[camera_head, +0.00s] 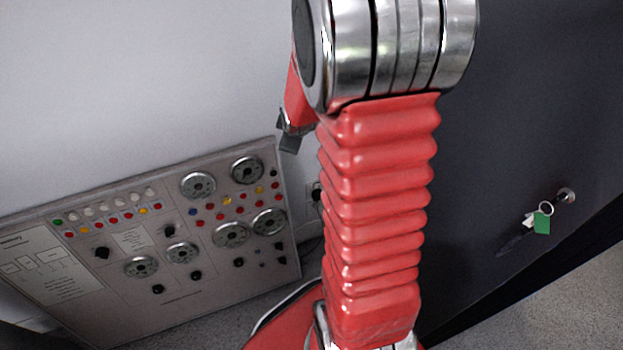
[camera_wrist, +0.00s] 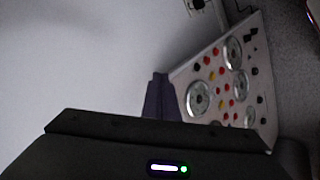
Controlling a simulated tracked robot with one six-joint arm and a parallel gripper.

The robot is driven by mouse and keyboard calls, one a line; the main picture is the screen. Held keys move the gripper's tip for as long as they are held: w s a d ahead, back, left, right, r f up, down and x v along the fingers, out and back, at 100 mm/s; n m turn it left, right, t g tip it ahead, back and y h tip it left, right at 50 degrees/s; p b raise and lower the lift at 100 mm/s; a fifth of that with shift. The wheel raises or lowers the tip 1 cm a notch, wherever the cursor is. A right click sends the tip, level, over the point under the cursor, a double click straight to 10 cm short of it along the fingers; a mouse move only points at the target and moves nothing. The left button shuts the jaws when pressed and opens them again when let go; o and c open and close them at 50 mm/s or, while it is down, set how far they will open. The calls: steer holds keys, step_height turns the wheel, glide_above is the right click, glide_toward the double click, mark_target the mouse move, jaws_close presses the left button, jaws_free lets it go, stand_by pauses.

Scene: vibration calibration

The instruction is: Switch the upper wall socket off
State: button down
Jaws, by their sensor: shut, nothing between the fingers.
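A wall socket (camera_head: 316,192) shows in the head view as a small dark and white shape between the panel and my red arm, which partly hides it. In the wrist view a pale socket (camera_wrist: 196,5) is at the top edge, cut off by the frame. I cannot tell whether this is the upper one, and its switch state is too small to read. My gripper (camera_head: 289,142) shows as dark fingers beside the arm, in front of the white wall. In the wrist view its fingers (camera_wrist: 159,97) are together and empty, apart from the socket in the picture.
A control panel (camera_head: 170,235) with dials, knobs and coloured buttons leans at the wall on the left. A dark cabinet (camera_head: 520,120) is on the right, with keys and a green tag (camera_head: 542,222) in its lock. The white wall (camera_head: 130,80) above the panel is bare.

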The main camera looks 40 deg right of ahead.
steer(key=s+d+f+n+t, duration=0.15)
steer(key=d+f, duration=0.25)
steer(key=f, duration=0.5)
steer(key=s+d+f+n, duration=0.1)
steer(key=d+f+n, duration=0.15)
steer(key=f, duration=0.55)
steer(key=s+d+f+n, duration=0.15)
steer(key=d+f, duration=0.25)
steer(key=f, duration=0.5)
steer(key=s+f+n+t, duration=0.1)
steer(key=s+f, duration=0.3)
steer(key=f, duration=0.4)
steer(key=shift+s+f+n, duration=0.2)
steer(key=shift+f+n, duration=0.15)
steer(key=shift+n, duration=0.1)
